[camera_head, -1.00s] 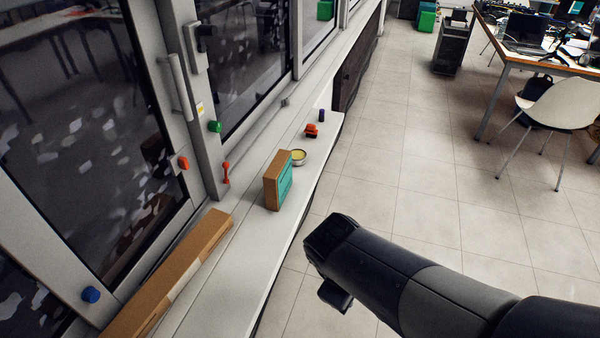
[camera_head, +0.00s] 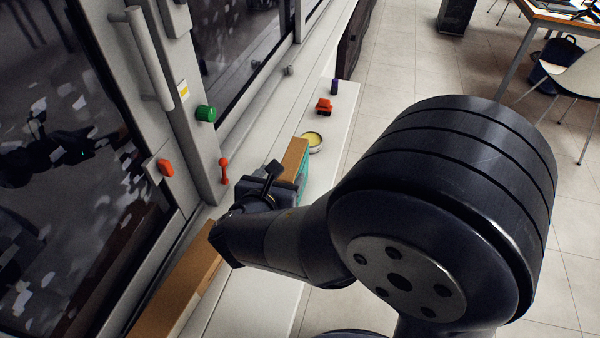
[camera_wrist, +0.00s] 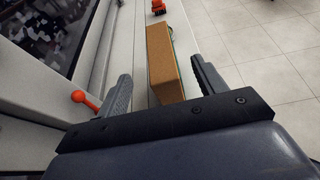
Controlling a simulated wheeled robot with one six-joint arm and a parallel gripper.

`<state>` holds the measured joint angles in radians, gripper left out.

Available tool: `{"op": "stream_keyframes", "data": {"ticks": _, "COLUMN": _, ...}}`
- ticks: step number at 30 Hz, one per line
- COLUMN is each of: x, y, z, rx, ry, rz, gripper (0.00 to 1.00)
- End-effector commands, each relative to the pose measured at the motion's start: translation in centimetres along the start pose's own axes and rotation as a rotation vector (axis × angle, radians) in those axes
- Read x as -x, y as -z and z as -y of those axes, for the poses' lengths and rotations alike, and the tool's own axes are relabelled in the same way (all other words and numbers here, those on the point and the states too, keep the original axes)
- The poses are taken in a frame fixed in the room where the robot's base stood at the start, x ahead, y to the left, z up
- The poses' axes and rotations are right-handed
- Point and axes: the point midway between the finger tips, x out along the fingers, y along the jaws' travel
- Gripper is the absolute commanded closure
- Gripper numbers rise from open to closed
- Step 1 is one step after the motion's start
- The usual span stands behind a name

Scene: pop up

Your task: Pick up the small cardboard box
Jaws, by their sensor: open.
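The small cardboard box (camera_head: 293,160) stands upright on the white window ledge. It is brown with a teal face on its right side, and my arm hides its lower part in the head view. In the wrist view the box (camera_wrist: 163,62) lies between my two open fingers, a little beyond the palm. My gripper (camera_wrist: 160,85) is open and empty, with one finger on each side of the box. Gaps show between the box and both fingers. In the head view my gripper (camera_head: 270,183) is at the near side of the box.
A long cardboard box (camera_head: 180,285) lies on the ledge at the lower left. A round tin (camera_head: 313,142), an orange item (camera_head: 324,106) and a purple cylinder (camera_head: 334,87) stand behind the box. A red handle (camera_head: 224,170) and window frame are close on the left.

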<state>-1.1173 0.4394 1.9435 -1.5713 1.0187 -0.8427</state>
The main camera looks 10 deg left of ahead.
Motion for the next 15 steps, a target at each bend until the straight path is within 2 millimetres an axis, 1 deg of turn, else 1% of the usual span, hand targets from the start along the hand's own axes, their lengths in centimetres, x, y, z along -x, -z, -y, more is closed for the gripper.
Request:
{"op": "stream_keyframes", "data": {"ticks": 1, "x": -1.0, "y": 0.2, "z": 0.2, "rx": -0.002, "ry": 0.006, "rz": -0.001, "gripper": 0.34}}
{"op": "stream_keyframes", "data": {"ticks": 6, "x": -3.4, "y": 0.1, "z": 0.2, "rx": -0.003, "ry": 0.005, "rz": -0.002, "gripper": 0.34}}
{"op": "stream_keyframes", "data": {"ticks": 13, "x": -4.7, "y": 0.3, "z": 0.1, "rx": -0.004, "ry": 0.005, "rz": -0.003, "gripper": 0.34}}
{"op": "stream_keyframes", "data": {"ticks": 15, "x": -5.5, "y": 0.5, "z": 0.1, "rx": -0.005, "ry": 0.006, "rz": -0.003, "gripper": 0.34}}
